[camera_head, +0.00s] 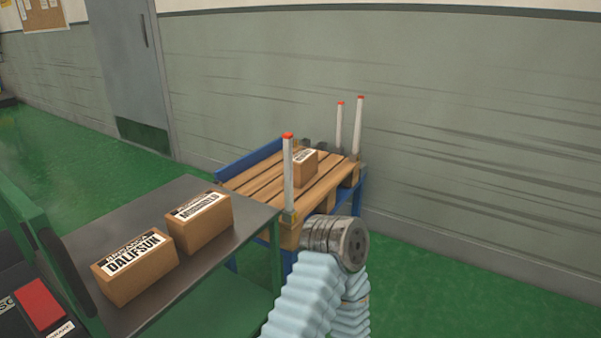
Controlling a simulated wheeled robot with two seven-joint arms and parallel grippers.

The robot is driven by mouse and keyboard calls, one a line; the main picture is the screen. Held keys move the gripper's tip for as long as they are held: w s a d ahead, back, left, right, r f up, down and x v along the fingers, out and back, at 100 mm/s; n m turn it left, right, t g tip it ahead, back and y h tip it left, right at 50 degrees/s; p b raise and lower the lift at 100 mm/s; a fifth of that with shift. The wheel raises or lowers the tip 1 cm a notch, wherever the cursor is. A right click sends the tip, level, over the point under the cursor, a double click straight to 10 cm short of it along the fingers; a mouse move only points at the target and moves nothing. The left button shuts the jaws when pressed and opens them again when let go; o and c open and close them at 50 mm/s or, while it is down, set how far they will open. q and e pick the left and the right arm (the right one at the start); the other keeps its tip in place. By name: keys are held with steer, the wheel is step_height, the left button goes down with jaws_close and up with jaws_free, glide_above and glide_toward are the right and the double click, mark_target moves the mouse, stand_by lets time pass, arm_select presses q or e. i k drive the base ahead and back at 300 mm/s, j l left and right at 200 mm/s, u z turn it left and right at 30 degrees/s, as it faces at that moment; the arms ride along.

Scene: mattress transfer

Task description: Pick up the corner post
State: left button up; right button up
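Three white corner posts with red tops stand upright at the wooden pallet (262,185). The near post (288,172) stands at the pallet's near right corner, with its foot in a small holder. The other two, a thinner-looking post (338,128) and a taller-looking post (357,130), stand close together in the picture at the far right. One of my arms, with a pale blue ribbed sleeve and a grey round joint, comes up from the bottom, right of the middle. It covers part of the pallet's near right side. Neither gripper's fingers are in view.
A small cardboard box (305,168) lies on the pallet, which rests on a blue frame (240,163). Two larger boxes, front (135,272) and rear (200,225), sit on a grey-topped table (185,285) at left. A wall (450,150) runs behind. Green floor is clear at right.

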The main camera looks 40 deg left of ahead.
mark_target(287, 148)
steer(key=i+u, duration=0.35)
steer(key=i+l+u, duration=0.2)
steer(key=u, duration=0.15)
steer(key=i+l+u, duration=0.2)
steer(key=u, duration=0.15)
steer(key=i, duration=0.1)
